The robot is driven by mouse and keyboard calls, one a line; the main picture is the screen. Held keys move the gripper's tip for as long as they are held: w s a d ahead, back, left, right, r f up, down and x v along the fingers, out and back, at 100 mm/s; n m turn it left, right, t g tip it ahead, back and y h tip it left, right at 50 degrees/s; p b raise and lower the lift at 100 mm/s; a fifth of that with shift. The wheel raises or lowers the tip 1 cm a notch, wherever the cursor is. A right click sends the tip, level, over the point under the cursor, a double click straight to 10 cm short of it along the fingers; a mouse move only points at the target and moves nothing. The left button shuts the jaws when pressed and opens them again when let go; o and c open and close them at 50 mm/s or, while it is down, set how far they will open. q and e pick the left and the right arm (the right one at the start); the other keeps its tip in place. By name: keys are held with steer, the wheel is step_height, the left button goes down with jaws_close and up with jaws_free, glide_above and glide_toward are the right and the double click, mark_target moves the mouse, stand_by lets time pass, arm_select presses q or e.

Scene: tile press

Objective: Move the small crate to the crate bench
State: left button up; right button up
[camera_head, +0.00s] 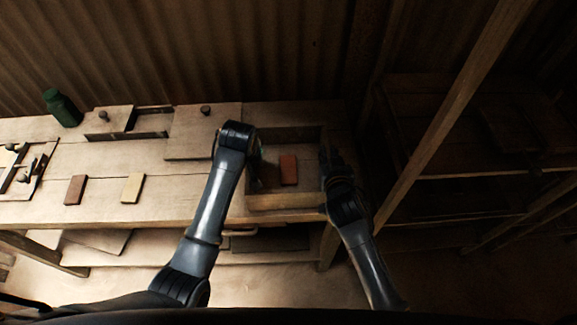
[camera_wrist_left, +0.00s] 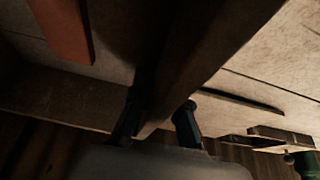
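The small crate (camera_head: 285,201) is a shallow open wooden box at the right end of a long wooden bench. A red-brown tile (camera_head: 288,169) lies inside; it also shows in the left wrist view (camera_wrist_left: 64,28). My left gripper (camera_head: 257,168) is at the crate's left wall. In the left wrist view the fingers (camera_wrist_left: 158,120) are on either side of the crate wall (camera_wrist_left: 205,55); whether they press on it is unclear. My right gripper (camera_head: 328,160) is at the crate's right wall, its fingers dark and partly hidden. The crate bench cannot be singled out for certain.
The long bench (camera_head: 180,213) also carries a red tile (camera_head: 75,190), a pale tile (camera_head: 132,188), a green bottle (camera_head: 63,108) and wooden press frames. A slanted post (camera_head: 450,115) stands right of the crate, before dark shelving (camera_head: 455,178).

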arm_select(q)
jaws_close()
arm_select(e)
jaws_close()
arm_select(q)
steer(key=shift+w+r, duration=0.1)
steer(key=shift+r, duration=0.05)
arm_select(e)
steer(key=shift+r, duration=0.2)
